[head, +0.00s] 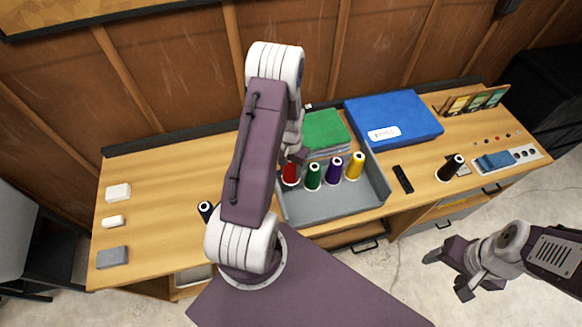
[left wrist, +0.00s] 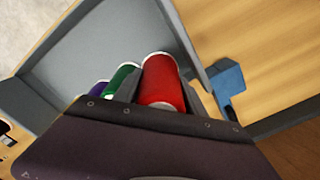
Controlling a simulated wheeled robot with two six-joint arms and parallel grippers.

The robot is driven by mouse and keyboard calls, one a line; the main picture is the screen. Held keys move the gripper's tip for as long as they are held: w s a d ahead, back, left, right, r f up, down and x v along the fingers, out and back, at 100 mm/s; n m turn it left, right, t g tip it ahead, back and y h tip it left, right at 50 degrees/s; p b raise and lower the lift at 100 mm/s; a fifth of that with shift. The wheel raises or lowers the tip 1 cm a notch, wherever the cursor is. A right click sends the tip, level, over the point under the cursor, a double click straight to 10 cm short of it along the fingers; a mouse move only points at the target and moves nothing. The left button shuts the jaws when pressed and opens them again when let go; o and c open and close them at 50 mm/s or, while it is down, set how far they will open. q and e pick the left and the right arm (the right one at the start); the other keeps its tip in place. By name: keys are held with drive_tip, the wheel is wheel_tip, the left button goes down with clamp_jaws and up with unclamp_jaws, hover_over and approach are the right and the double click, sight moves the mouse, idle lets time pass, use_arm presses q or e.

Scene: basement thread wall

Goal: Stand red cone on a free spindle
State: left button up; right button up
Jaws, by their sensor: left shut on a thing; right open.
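The red cone (head: 290,174) stands at the left end of a row of thread cones in the grey tray (head: 330,205). My left gripper (head: 297,156) reaches down over the tray and is shut on the red cone, which also shows large in the left wrist view (left wrist: 160,82). My left arm hides part of the tray's left side. Green (head: 313,177), purple (head: 333,170) and yellow (head: 355,166) cones stand to the right of the red one. My right gripper (head: 449,274) is open and empty, in front of the table. I cannot make out a free spindle.
A green stack (head: 325,131) and a blue case (head: 394,117) lie behind the tray. A black cone (head: 450,168) stands to the right; a dark cone (head: 206,211) is partly behind my left arm. Small blocks (head: 112,257) lie at the left.

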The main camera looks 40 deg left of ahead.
sight(291, 180)
use_arm(q)
drive_tip(key=f+b, duration=0.2)
drive_tip(key=f, duration=0.1)
drive_tip(key=f+b, duration=0.2)
drive_tip(key=f, duration=0.1)
drive_tip(key=shift+s+d+f+b, duration=0.15)
drive_tip(key=shift+d+f+b, duration=0.05)
drive_tip(key=shift+f+b, duration=0.1)
drive_tip(key=shift+s+d+r, duration=0.1)
drive_tip(key=shift+s+r, duration=0.05)
drive_tip(key=shift+r, duration=0.05)
drive_tip(key=shift+f, duration=0.2)
drive_tip(key=shift+f, duration=0.15)
drive_tip(key=o, duration=1.6)
